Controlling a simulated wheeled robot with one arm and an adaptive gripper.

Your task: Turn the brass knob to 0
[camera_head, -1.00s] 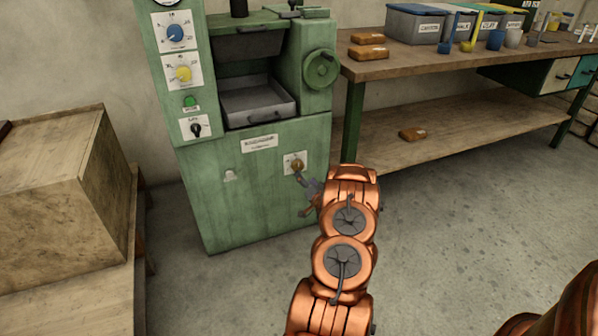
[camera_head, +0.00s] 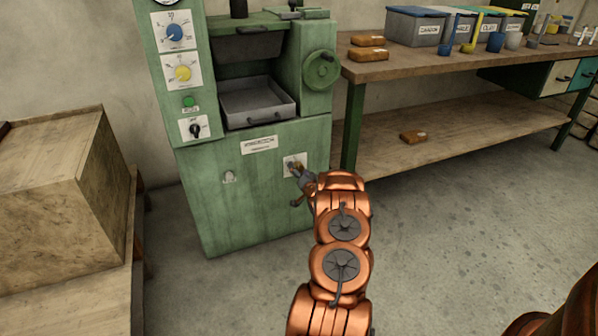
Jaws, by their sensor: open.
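The brass knob sits on a small white dial plate (camera_head: 289,160) low on the front of the green machine (camera_head: 230,185), right of centre. My gripper (camera_head: 294,170) is at the plate, in front of the knob, and hides most or all of it. Its fingers are small and dark in this view, and they are open. I cannot tell whether they touch the knob. The plate's markings and the knob's pointing direction cannot be read here.
The machine also carries a blue knob (camera_head: 175,33), a yellow knob (camera_head: 183,73), a green button (camera_head: 189,101), a black switch (camera_head: 195,130) and a green handwheel (camera_head: 321,70). A workbench (camera_head: 440,65) stands right, a wooden crate (camera_head: 50,200) left.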

